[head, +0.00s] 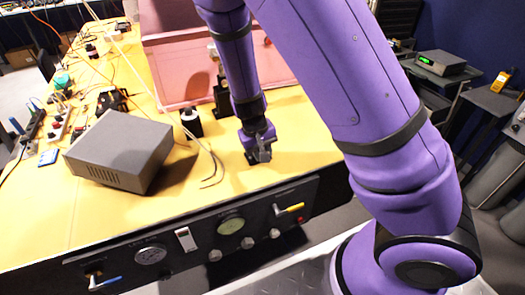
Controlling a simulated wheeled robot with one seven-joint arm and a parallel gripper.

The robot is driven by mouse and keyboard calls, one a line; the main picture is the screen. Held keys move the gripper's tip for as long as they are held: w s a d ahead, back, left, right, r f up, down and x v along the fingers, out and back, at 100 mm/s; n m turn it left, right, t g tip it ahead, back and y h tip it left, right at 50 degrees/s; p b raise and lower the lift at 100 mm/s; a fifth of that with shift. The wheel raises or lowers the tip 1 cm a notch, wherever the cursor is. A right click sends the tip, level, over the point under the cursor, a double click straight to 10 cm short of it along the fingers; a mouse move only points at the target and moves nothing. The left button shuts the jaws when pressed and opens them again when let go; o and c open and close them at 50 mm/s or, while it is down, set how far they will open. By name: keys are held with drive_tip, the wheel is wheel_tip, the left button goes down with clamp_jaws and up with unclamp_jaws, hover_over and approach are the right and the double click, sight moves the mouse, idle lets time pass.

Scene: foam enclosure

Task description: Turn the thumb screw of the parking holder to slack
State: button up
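My gripper (262,156) points down close to the yellow tabletop, near its front edge. Its fingers are small and dark here, and I cannot tell whether they are open or shut. A small dark shape shows at the fingertips; I cannot tell whether it is a finger or a separate part. A black upright stand (222,98) is behind and left of my gripper, in front of the pink foam enclosure (190,72); it may be the parking holder. I cannot make out a thumb screw; my arm may hide it.
A grey box (122,145) and a black cylinder with a white top (191,123) stand left of my gripper. Cable ends (212,170) lie between. The bench front carries gauges (231,226) and a yellow-handled valve (291,209). Tabletop right of my gripper is clear.

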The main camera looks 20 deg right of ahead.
drive_tip(key=h, duration=0.4)
drive_tip(key=shift+a+f, duration=0.15)
drive_tip(key=shift+a, duration=0.2)
drive_tip(key=h, duration=0.3)
drive_tip(key=shift+a+f, duration=0.15)
drive_tip(key=h, duration=0.4)
drive_tip(key=shift+a+f+h, duration=0.1)
drive_tip(key=shift+f+h, duration=0.15)
drive_tip(key=shift+h, duration=0.15)
drive_tip(key=shift+f+h, duration=0.15)
drive_tip(key=shift+h, duration=1.35)
drive_tip(key=o, duration=0.9)
drive_tip(key=shift+a, duration=0.1)
drive_tip(key=a, duration=0.7)
drive_tip(key=shift+a+r, duration=0.15)
drive_tip(key=shift+r, duration=0.2)
